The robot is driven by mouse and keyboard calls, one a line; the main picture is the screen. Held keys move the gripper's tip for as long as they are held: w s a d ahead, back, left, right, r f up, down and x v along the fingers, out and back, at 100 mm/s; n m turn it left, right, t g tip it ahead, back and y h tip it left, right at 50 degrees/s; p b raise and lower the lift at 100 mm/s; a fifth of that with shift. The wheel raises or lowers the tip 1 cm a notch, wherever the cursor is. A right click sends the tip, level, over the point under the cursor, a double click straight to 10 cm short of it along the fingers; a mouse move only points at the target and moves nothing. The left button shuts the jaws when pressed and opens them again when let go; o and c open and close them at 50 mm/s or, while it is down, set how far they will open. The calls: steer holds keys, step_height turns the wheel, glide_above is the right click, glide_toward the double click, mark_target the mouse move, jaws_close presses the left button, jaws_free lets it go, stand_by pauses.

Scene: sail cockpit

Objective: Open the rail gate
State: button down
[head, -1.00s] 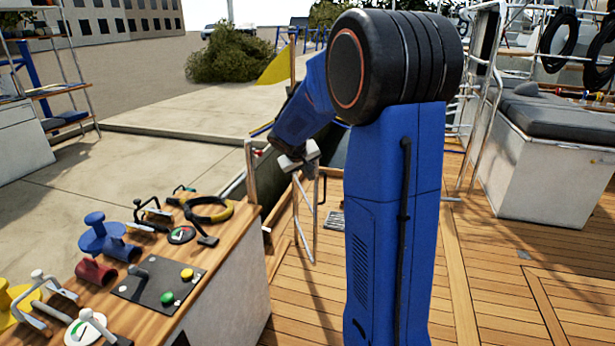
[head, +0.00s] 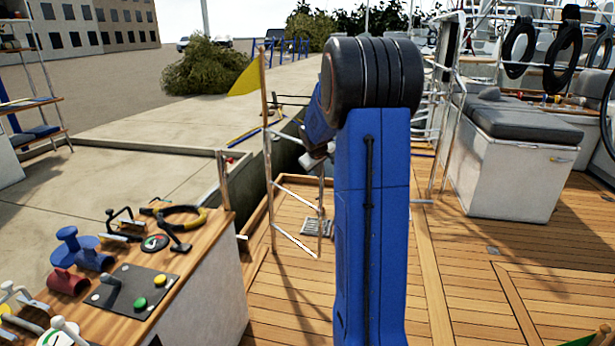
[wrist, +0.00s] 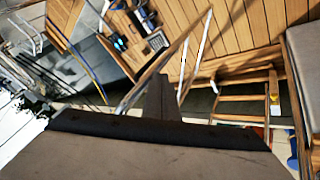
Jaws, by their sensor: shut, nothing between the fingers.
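The rail gate (head: 297,241) is a light tubular metal frame standing just left of my arm in the head view. It hangs beside a post below a yellow flag and stands at an angle over the deck. My gripper (head: 322,158) is small and partly hidden behind my arm, near the gate's upper right end. In the wrist view my gripper (wrist: 162,98) shows as a dark shut finger shape with nothing held. Pale gate tubes (wrist: 205,38) pass close beyond it. I cannot tell whether they touch.
A console (head: 205,290) with levers, knobs and buttons stands at the front left. A grey-cushioned locker (head: 510,165) stands at the right. Planked deck (head: 475,290) is free between them. A concrete quay (head: 120,175) lies beyond the edge.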

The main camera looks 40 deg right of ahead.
steer(key=w+d, duration=0.2)
steer(key=d, duration=0.8)
steer(key=w+d, duration=0.2)
steer(key=d, duration=0.8)
steer(key=shift+w, duration=0.2)
steer(key=shift+a, duration=0.1)
